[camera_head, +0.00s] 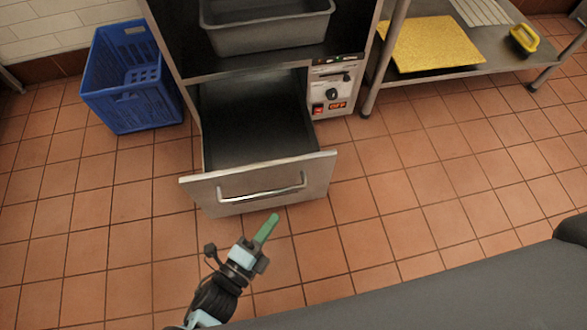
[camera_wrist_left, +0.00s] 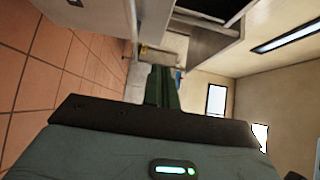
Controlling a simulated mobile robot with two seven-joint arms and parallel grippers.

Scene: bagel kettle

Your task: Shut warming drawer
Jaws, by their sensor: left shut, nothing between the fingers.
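The warming drawer (camera_head: 228,186) is pulled open from the lower part of a metal cabinet, its dark empty inside showing. A curved metal handle (camera_head: 262,189) runs across its front panel. My left gripper (camera_head: 267,229), with green fingers, is shut and empty, a little in front of the drawer front and below the handle in the head view. No contact with the panel can be made out. In the left wrist view the shut green fingers (camera_wrist_left: 162,88) point ahead, with light metal panels (camera_wrist_left: 205,40) above and beyond them. My right gripper is not in view.
A blue crate (camera_head: 130,80) stands on the tiled floor left of the cabinet. A control panel (camera_head: 333,92) with a knob is right of the drawer. A grey tub (camera_head: 265,32) sits above. A metal shelf with a yellow board (camera_head: 432,43) is at right. Floor in front is clear.

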